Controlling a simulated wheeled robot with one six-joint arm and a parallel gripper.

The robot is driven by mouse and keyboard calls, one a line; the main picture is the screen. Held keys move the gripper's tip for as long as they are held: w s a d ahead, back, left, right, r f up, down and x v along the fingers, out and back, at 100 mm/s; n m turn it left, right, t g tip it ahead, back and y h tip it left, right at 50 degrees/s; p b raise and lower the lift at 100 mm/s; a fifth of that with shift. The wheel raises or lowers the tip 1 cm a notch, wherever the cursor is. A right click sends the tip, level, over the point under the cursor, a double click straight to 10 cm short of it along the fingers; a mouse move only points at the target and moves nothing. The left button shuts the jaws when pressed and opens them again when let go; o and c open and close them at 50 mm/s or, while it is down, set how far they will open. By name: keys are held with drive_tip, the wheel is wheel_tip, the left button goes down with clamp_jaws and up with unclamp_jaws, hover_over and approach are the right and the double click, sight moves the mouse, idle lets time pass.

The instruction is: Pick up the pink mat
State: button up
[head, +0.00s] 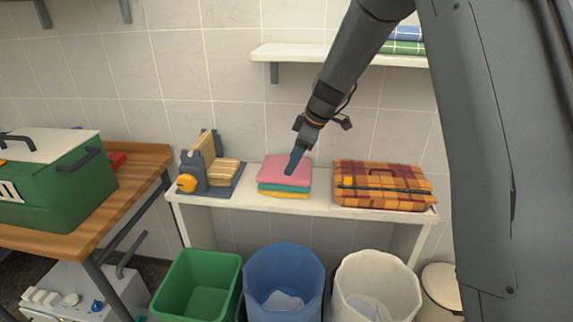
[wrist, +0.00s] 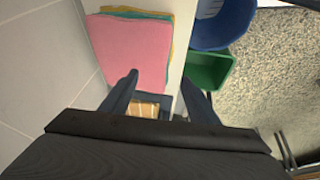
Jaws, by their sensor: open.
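The pink mat (head: 284,167) lies folded on top of a small stack on the white shelf, above a teal cloth (head: 284,188) and a yellow cloth (head: 283,195). In the wrist view the pink mat (wrist: 132,50) fills the upper left, with the teal and yellow edges showing around it. My gripper (head: 291,170) points down at the stack in the head view and covers part of the pink mat's right side. In the wrist view my gripper (wrist: 160,80) is open with nothing between its fingers. I cannot tell whether a finger touches the mat.
A grey slicer-like device (head: 215,170) stands left of the stack, and an orange plaid case (head: 380,185) stands right of it. Below the shelf are a green bin (head: 195,290), a blue bin (head: 283,275) and a white bin (head: 375,280). A wall shelf (head: 300,52) hangs above.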

sight(283, 177)
drive_tip(key=shift+w+a, duration=0.2)
drive_tip(key=shift+w, duration=0.1)
drive_tip(key=shift+w+a+f, duration=0.1)
drive_tip(key=shift+a+f, duration=0.05)
drive_tip(key=shift+f, duration=0.15)
drive_tip(key=shift+p+x, duration=1.85)
drive_tip(key=shift+x, duration=1.6)
drive_tip(key=shift+f, duration=0.1)
drive_tip(key=c, duration=1.1)
drive_tip(key=shift+s+r+b, duration=0.2)
drive_tip(key=shift+b, duration=0.2)
